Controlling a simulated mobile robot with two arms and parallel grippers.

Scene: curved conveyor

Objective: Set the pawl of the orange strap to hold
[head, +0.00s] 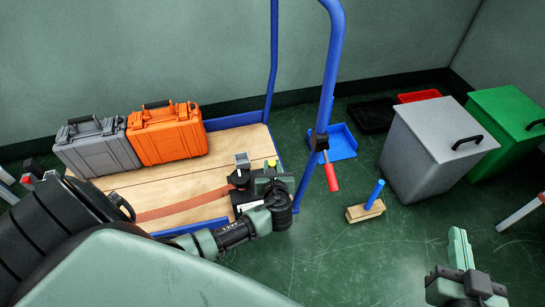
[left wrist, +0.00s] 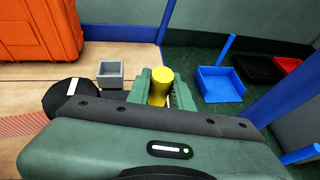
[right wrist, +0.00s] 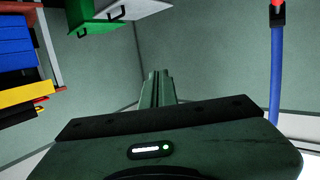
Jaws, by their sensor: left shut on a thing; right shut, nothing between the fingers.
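The orange strap (head: 180,205) lies across the wooden deck of a blue cart and runs to a ratchet at the deck's right edge. The ratchet has a black round drum (head: 238,178) with a grey block (head: 242,158) beside it. A yellow knob (head: 271,163) stands just right of them. My left gripper (head: 271,177) is shut on the yellow knob, which shows between its fingers in the left wrist view (left wrist: 160,85). It hides part of the ratchet. My right gripper (head: 460,246) is shut and empty, raised at the lower right; its closed fingers show in the right wrist view (right wrist: 157,88).
A grey case (head: 98,150) and an orange case (head: 168,138) stand at the deck's back. The cart's blue handle (head: 331,70) rises right of the ratchet. A blue dustpan (head: 340,145), a wooden brush (head: 365,211) and grey and green bins (head: 435,155) are on the floor.

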